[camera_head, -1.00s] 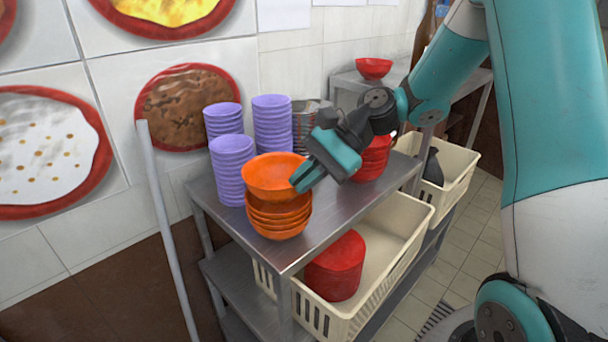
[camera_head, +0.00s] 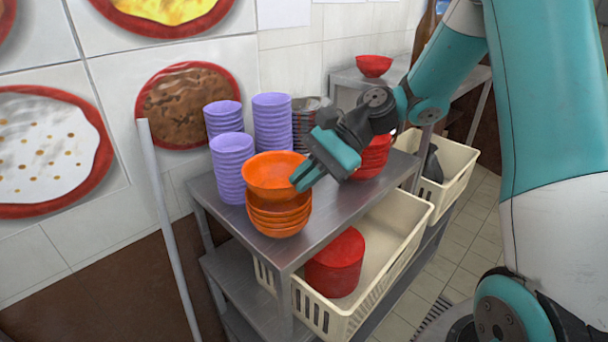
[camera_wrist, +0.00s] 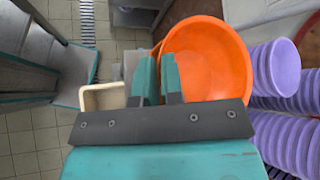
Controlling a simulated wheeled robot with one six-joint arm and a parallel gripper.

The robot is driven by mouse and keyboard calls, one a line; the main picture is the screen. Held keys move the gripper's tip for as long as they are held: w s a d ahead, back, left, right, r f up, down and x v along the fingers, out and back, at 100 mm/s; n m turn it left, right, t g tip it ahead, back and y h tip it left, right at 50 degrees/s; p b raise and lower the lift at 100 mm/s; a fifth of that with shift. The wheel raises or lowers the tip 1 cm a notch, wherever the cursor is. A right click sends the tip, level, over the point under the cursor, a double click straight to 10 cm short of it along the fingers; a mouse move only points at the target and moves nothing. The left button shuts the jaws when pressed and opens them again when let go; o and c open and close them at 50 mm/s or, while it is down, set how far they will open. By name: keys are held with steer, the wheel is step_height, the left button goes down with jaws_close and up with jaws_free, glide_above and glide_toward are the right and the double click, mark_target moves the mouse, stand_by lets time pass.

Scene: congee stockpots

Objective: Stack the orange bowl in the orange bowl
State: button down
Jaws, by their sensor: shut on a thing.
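An orange bowl (camera_head: 273,172) sits at the top of a stack of orange bowls (camera_head: 279,216) near the front corner of the metal table. It looks slightly larger in outline than the stack and is close over it. I cannot tell whether it rests fully on the bowl below. My gripper (camera_head: 298,182) is shut on the right rim of this top bowl. In the wrist view the orange bowl (camera_wrist: 212,60) shows its open inside, with its rim at the fingers of my gripper (camera_wrist: 158,75).
Stacks of purple bowls (camera_head: 232,168) stand close behind and left on the metal table (camera_head: 318,228). Red bowls (camera_head: 372,160) stand behind my gripper. A cream crate (camera_head: 385,262) with a red stack (camera_head: 336,264) is on the shelf below. The table's front right is clear.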

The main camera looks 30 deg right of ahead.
steer(key=shift+f, duration=0.8)
stand_by(1.2)
steer(key=c, duration=1.2)
jaws_free()
steer(key=p+v, duration=0.3)
steer(key=v, duration=1.4)
steer(key=shift+d+r, duration=0.15)
steer(key=shift+d, duration=0.05)
